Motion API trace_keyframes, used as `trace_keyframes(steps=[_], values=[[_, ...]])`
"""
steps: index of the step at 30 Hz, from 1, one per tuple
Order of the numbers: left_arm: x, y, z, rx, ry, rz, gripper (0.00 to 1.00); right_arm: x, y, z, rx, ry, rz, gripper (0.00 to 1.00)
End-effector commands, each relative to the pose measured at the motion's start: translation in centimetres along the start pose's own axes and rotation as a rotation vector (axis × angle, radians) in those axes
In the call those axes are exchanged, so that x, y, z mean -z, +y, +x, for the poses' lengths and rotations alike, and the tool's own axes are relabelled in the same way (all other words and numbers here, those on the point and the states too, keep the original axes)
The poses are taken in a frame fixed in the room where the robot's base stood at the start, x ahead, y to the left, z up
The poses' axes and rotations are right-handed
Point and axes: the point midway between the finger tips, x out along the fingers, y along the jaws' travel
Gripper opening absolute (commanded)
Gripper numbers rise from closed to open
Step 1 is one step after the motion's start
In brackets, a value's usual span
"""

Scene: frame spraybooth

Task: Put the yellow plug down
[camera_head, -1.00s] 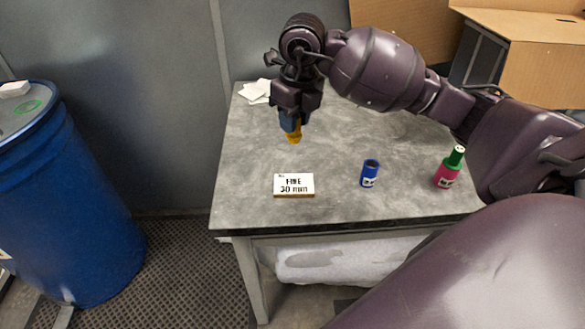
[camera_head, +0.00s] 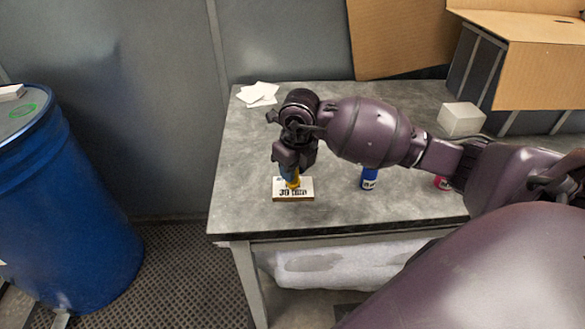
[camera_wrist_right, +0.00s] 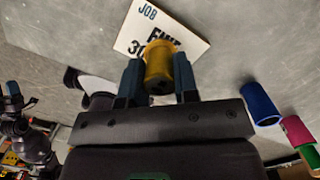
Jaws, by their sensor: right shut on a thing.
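The yellow plug (camera_head: 292,183) is between the fingers of my right gripper (camera_head: 290,174), which is shut on it. It also shows in the right wrist view (camera_wrist_right: 158,66), with a blue finger on each side. In the head view the plug is over the white job card (camera_head: 281,194), partly covering its print. The card shows behind the plug in the right wrist view (camera_wrist_right: 190,35). I cannot tell whether the plug touches the card. My left gripper is not in view.
Paper sheets (camera_head: 258,93) and a white box (camera_head: 460,119) lie further back. The table's (camera_head: 235,160) left side is clear. A blue drum (camera_head: 65,215) stands left.

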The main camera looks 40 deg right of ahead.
Motion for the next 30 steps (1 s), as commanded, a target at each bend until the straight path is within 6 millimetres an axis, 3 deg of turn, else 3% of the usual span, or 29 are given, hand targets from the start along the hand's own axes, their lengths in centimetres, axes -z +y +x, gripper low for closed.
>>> trace_keyframes(steps=[11,12,16,25,30], values=[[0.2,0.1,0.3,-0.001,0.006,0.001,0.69,0.0,0.0,0.3,0.000,-0.002,-0.001,0.00],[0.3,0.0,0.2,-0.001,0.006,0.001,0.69,0.0,0.0,0.2,0.000,-0.002,0.000,0.34],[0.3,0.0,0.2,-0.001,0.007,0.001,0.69,0.0,0.0,0.2,0.000,-0.002,0.000,0.54],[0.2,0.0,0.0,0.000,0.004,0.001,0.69,-0.1,0.0,0.0,0.000,-0.003,0.000,0.54],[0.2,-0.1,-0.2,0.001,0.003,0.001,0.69,-0.1,0.0,-1.5,0.001,-0.005,-0.002,0.54]])
